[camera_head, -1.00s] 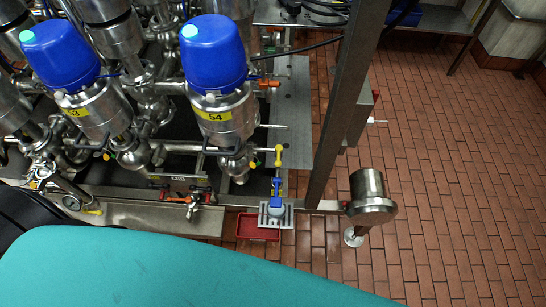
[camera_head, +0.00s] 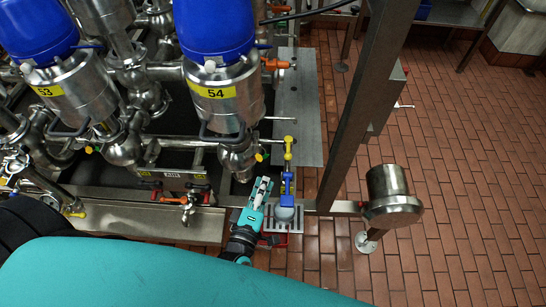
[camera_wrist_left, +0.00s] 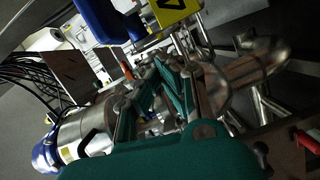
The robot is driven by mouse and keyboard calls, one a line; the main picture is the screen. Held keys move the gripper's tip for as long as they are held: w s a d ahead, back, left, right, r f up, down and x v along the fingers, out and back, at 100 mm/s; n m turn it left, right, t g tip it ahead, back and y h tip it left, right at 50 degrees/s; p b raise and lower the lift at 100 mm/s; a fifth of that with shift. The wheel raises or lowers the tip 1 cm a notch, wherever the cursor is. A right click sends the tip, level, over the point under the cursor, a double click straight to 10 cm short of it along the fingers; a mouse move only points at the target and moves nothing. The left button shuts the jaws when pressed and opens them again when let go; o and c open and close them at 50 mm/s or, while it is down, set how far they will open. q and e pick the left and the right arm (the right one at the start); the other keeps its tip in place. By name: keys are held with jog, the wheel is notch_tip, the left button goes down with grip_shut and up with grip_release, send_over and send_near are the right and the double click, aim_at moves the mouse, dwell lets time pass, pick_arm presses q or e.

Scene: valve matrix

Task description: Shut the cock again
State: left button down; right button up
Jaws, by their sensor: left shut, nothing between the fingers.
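A cock with a blue lever (camera_head: 287,183) stands upright on a thin pipe with a yellow handle (camera_head: 288,147) above it, right of valve 54 in the head view. A grey-blue rounded part (camera_head: 285,214) sits below the blue lever. My left gripper (camera_head: 265,181) is shut and empty, just left of the blue lever, seemingly apart from it. Another small tap with red parts (camera_head: 188,199) is farther left. My right gripper is not in view.
Valve 54 (camera_head: 218,95) and valve 53 (camera_head: 72,95) crowd the left. A steel post (camera_head: 362,100) and a round steel foot housing (camera_head: 393,195) stand to the right. A slotted grate (camera_head: 298,222) lies under the cock. Tiled floor at right is open.

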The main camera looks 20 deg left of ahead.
pick_arm(q)
jog(key=shift+w, duration=0.1)
jog(key=w, duration=1)
jog(key=shift+a+f+p, duration=0.15)
jog(key=shift+f+p, duration=0.05)
jog(key=shift+p, duration=0.2)
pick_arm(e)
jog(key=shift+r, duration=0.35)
pick_arm(q)
jog(key=shift+s, duration=0.1)
jog(key=s+d, duration=0.1)
jog(key=s, duration=1.1)
jog(key=shift+d+r, duration=0.35)
jog(key=shift+d, duration=0.05)
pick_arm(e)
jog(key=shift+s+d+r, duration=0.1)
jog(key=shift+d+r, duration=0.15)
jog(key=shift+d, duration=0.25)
pick_arm(q)
jog(key=shift+s, duration=0.1)
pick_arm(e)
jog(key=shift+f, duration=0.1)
